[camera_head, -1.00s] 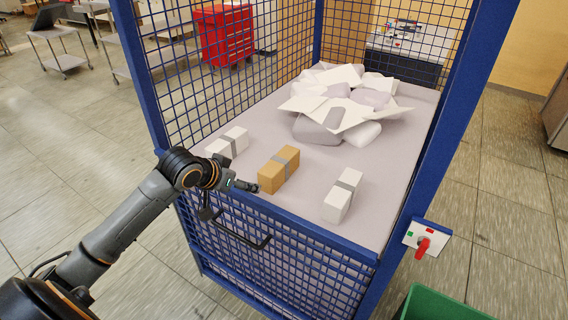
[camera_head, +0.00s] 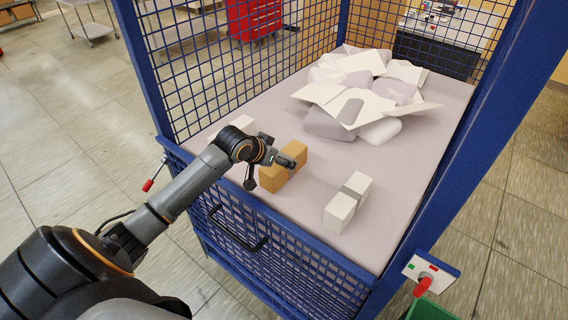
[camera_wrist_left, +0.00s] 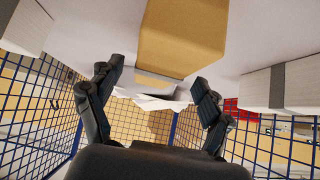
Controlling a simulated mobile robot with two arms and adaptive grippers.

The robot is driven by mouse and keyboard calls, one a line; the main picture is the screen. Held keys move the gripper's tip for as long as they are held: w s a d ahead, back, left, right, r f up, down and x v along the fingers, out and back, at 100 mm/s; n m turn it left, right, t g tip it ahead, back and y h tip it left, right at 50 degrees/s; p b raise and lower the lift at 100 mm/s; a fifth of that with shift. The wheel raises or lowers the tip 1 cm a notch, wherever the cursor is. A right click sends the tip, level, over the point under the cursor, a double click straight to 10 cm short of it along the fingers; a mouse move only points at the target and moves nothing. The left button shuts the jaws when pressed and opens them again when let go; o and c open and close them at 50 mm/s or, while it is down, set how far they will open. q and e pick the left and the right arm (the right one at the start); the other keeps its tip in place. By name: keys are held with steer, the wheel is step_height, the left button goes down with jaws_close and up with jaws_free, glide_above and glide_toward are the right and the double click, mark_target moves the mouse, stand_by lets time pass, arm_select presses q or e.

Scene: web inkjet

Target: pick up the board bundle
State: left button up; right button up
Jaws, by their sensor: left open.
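A tan board bundle (camera_head: 273,178) with a grey band lies on the pale bed of the blue mesh cage, near its front. My left gripper (camera_head: 287,161) is over this bundle in the head view and covers part of it. In the left wrist view the gripper (camera_wrist_left: 158,76) is open, with its fingers spread and nothing between them. The tan bundle (camera_wrist_left: 182,32) shows just beyond the fingertips there, with its grey band partly in view. I cannot tell whether the fingers touch it. My right gripper is not in view.
A white banded bundle (camera_head: 340,208) lies to the right of the tan one, and another white bundle (camera_head: 243,124) to the left, partly behind my arm. A heap of white and grey pieces (camera_head: 365,95) fills the back. Blue posts and mesh (camera_head: 160,95) border the bed.

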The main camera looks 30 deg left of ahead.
arm_select(q)
steer(key=shift+w+f, duration=0.3)
steer(key=shift+w, duration=0.1)
steer(key=shift+w+f, duration=0.15)
steer(key=shift+w+d+f+p, duration=0.15)
steer(key=shift+w+f+p, duration=0.15)
steer(key=shift+w+p, duration=0.3)
steer(key=x, duration=0.3)
steer(key=shift+p, duration=0.35)
steer(key=shift+w+f, duration=0.25)
steer(key=shift+f, duration=0.1)
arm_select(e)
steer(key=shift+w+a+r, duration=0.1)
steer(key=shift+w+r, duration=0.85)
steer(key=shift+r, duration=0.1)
arm_select(q)
steer(key=shift+s, duration=0.1)
